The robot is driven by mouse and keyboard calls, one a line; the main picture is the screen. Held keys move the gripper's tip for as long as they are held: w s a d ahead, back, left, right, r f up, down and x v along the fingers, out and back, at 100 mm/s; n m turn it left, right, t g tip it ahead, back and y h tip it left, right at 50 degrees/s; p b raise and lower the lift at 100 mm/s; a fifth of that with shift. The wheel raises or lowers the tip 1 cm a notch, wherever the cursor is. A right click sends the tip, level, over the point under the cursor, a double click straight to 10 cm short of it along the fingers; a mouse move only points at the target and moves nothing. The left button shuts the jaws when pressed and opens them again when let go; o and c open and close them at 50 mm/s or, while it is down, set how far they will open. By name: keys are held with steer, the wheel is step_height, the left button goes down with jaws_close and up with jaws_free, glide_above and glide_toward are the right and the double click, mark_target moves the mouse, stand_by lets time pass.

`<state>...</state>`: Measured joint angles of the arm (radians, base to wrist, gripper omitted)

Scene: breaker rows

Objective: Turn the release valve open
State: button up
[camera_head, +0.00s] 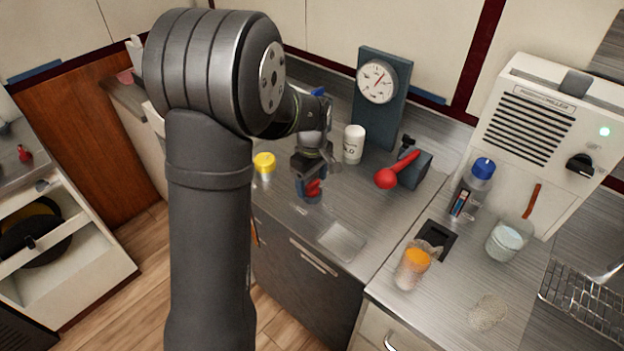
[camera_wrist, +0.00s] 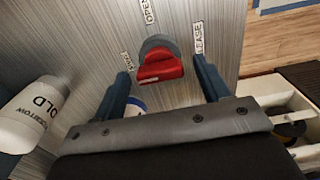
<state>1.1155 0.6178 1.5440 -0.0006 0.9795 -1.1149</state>
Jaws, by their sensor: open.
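The release valve (camera_wrist: 160,68) has a red handle on a grey round base, set in the brushed metal counter. Labels around it include OPEN (camera_wrist: 148,11) and RELEASE (camera_wrist: 198,38); a third is too small to read. The handle lies crosswise in the wrist view. My gripper (camera_wrist: 162,82) is open, with one blue finger on each side of the handle, and gaps show on both sides. In the head view the red handle (camera_head: 314,187) shows partly behind my gripper (camera_head: 309,193), which points down at the counter.
A white bottle (camera_head: 354,146) and a yellow-capped jar (camera_head: 264,163) stand close by. A gauge panel (camera_head: 377,83) and a red-knobbed lever (camera_head: 397,172) are behind and right. Jars and a white machine (camera_head: 540,128) fill the right side. Counter in front is mostly clear.

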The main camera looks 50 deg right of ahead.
steer(key=c, duration=1)
steer(key=m, duration=0.4)
steer(key=shift+m, duration=0.4)
steer(key=m, duration=0.9)
steer(key=shift+m, duration=2.1)
